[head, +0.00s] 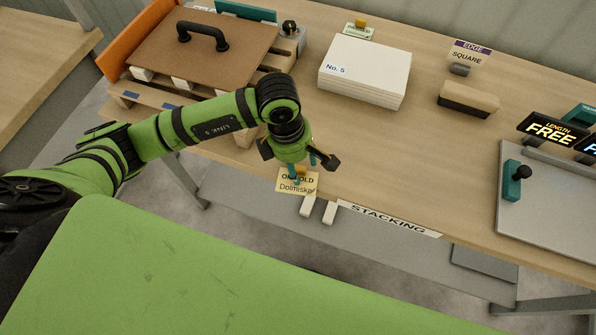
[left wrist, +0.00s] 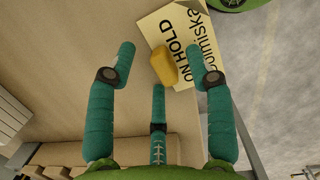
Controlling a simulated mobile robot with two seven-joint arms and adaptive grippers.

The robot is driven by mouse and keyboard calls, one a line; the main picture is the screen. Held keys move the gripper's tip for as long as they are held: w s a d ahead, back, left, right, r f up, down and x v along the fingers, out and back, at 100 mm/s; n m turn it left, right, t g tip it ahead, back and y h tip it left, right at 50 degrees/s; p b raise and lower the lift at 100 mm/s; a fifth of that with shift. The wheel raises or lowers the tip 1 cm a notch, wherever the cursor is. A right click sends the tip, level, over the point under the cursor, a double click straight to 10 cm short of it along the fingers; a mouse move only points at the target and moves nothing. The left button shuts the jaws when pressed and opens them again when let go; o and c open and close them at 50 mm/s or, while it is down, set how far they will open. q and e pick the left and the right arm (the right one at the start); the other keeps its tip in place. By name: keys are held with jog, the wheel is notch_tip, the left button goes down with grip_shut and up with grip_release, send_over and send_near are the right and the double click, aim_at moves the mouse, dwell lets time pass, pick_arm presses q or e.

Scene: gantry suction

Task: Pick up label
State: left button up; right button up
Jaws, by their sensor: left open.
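The label is a pale yellow card (head: 311,184) reading "ON HOLD Dolmiska", at the front edge of the wooden table. In the left wrist view the card (left wrist: 207,28) has a yellow grip block (left wrist: 164,66) on it. My left gripper (head: 301,170) is over the label, its teal fingers spread and pointing down. In the left wrist view the open fingers (left wrist: 161,62) stand around the block with visible gaps at the sides. In the head view the gripper hides part of the card. My right gripper is not in view.
Another card with a yellow block (head: 359,27) stands at the back. A white stack marked "No. 5" (head: 365,72), an eraser-like block (head: 468,98), and a brown board with a black handle (head: 200,62) are on the table (head: 400,165). A "STACKING" strip (head: 388,220) runs along the front edge.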

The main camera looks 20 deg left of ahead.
pick_arm(q)
jog(key=c, duration=1)
jog(key=shift+c, duration=0.2)
jog(key=shift+r, duration=0.1)
